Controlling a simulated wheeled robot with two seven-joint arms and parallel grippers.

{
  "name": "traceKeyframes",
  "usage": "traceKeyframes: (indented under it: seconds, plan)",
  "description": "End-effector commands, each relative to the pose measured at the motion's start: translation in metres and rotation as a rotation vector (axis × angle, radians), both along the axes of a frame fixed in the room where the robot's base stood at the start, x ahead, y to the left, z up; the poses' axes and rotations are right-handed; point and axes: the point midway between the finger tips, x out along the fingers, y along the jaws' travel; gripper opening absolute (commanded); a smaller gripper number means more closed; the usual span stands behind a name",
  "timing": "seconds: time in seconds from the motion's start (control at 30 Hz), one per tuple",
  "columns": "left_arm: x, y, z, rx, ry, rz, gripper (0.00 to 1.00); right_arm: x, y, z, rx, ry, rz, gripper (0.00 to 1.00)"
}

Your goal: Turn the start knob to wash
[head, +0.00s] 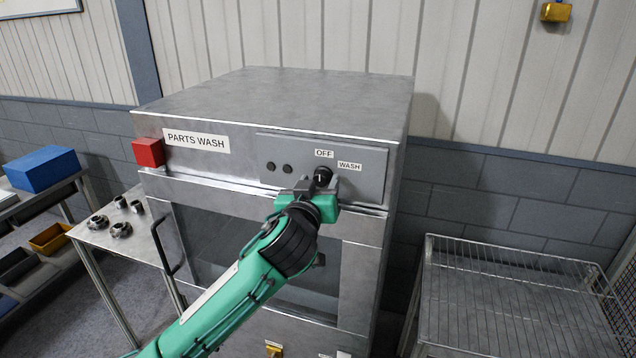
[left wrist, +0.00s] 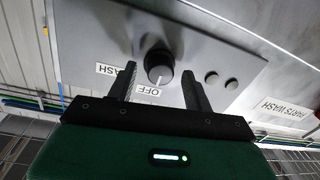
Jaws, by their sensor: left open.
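The start knob (head: 322,176) is a round black dial on the grey control panel of the parts washer (head: 270,90). In the left wrist view the knob (left wrist: 158,66) has a white mark pointing toward the OFF label (left wrist: 148,91). The WASH label (left wrist: 106,70) sits to one side of it; both labels also show in the head view, OFF (head: 324,153) above the knob and WASH (head: 349,165) to its upper right. My left gripper (head: 312,185) is open in front of the knob. In the left wrist view its fingers (left wrist: 159,82) stand on either side of the knob, with gaps.
Two small black buttons (head: 279,167) are left of the knob. A red box (head: 148,152) is on the washer's left corner. A side table (head: 130,235) holds several metal parts. A wire rack (head: 510,305) stands at right. A door handle (head: 165,245) projects from the washer.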

Motion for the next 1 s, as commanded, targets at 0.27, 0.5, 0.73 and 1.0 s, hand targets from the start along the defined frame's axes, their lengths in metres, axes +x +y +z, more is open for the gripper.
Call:
traceKeyframes:
  seconds: [0.27,0.5,0.73,1.0]
  plan:
    - [-0.0002,0.0001,0.0003,0.000,0.000,0.000,0.07,0.0001,0.0001,0.0000,0.000,0.000,0.000,0.00]
    - [-0.0003,0.0001,-0.0001,0.017,-0.005,0.000,0.07,0.0001,0.0001,-0.0009,0.000,0.000,0.000,0.00]
    - [-0.0005,-0.0002,-0.0010,0.106,-0.035,0.000,0.07,0.0002,0.0000,-0.0045,0.000,0.000,0.000,0.00]
    - [-0.0005,-0.0003,-0.0009,0.318,-0.105,0.001,0.07,0.0003,-0.0001,-0.0096,0.000,0.000,0.000,0.00]
